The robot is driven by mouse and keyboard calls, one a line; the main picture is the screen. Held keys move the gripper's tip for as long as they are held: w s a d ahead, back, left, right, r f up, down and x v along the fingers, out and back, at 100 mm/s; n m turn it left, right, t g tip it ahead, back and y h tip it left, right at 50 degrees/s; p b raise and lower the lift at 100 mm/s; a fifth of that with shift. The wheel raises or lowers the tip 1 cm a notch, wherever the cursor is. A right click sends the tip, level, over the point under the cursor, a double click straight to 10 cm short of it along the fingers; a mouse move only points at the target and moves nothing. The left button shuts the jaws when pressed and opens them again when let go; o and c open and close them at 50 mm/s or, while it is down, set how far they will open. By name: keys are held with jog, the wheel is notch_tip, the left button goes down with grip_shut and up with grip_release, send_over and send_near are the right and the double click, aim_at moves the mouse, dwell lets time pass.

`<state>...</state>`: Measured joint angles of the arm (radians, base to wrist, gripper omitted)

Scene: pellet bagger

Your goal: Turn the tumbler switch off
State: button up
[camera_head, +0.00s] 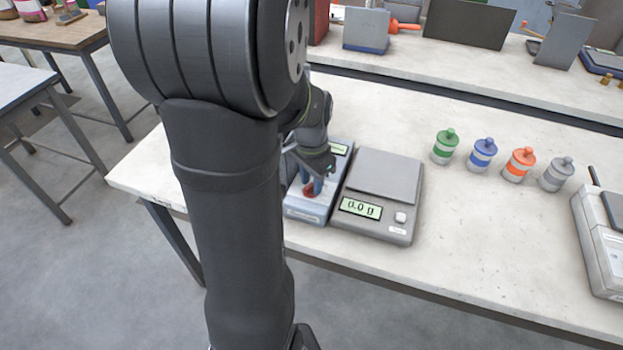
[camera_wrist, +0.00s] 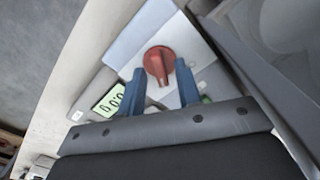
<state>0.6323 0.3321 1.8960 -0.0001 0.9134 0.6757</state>
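The switch is a red rotary knob (camera_head: 309,188) with a raised grip bar, on the top of a blue-grey box (camera_head: 305,209) left of the scale. In the wrist view the knob (camera_wrist: 159,61) lies between and just beyond my two blue fingertips. My gripper (camera_head: 316,184) is open, pointing down over the box, with fingers apart on either side of the knob's bar. Gaps show between the bar and both fingers (camera_wrist: 160,76), so it is not clamped. In the head view my arm hides part of the box. The box's small green display (camera_head: 340,149) partly shows.
A grey scale (camera_head: 383,178) reading 0.0 g stands close on the right of the box. Green (camera_head: 445,145), blue (camera_head: 482,154), orange (camera_head: 519,164) and grey (camera_head: 556,173) bottles stand farther right. The bench front is clear (camera_head: 480,260). A pale machine (camera_head: 600,240) stands at the right edge.

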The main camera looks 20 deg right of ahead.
grip_shut()
jog(key=shift+n, duration=0.4)
jog(key=n, duration=0.3)
jog(key=shift+n, duration=0.3)
jog(key=shift+w+n, duration=0.1)
jog(key=shift+n, duration=2.1)
jog(key=shift+o, duration=0.6)
grip_release()
